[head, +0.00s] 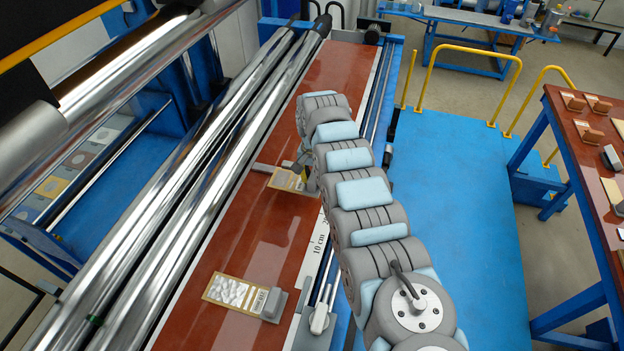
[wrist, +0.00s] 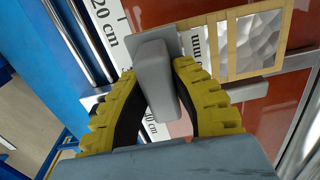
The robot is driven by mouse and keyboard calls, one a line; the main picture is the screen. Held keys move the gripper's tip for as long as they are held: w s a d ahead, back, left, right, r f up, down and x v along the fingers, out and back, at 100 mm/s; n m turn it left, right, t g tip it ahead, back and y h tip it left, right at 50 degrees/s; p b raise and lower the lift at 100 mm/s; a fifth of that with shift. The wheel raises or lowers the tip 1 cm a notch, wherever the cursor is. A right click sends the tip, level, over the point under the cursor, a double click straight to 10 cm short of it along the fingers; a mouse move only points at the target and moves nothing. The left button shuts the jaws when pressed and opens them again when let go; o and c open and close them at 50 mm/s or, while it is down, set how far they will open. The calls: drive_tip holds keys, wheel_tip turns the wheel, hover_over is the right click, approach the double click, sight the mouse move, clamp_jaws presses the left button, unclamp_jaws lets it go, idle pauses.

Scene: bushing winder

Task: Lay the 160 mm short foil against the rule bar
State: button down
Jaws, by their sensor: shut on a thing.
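My gripper (wrist: 155,75) has its yellow ribbed fingers shut on the grey block at one end of a foil (wrist: 258,42). The foil is a gold-edged strip with a silver crinkled panel; its label is partly hidden, with only "mm" readable. In the head view the held foil (head: 286,180) shows beside my gripper (head: 304,172), over the red-brown table. A grey bar (wrist: 240,92) lies close along the foil's edge; I cannot tell whether they touch or whether this is the rule bar. A white centimetre scale (head: 318,243) runs along the table's right edge and shows in the wrist view (wrist: 103,40).
A second foil (head: 232,291) with a grey end block (head: 275,304) lies on the near table (head: 235,245). Long steel rollers (head: 215,165) border the table on the left. A brown side bench (head: 580,150) stands right, beyond the blue platform (head: 460,200).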

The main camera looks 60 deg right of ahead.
drive_tip(key=shift+r+p, duration=0.1)
drive_tip(key=shift+p, duration=0.4)
drive_tip(key=shift+w+f+b, duration=0.1)
drive_tip(key=shift+f+b, duration=1.6)
drive_tip(key=shift+f, duration=1.1)
drive_tip(key=shift+f, duration=0.3)
drive_tip(key=shift+d+b, duration=0.5)
drive_tip(key=shift+b, duration=2.3)
idle(1.6)
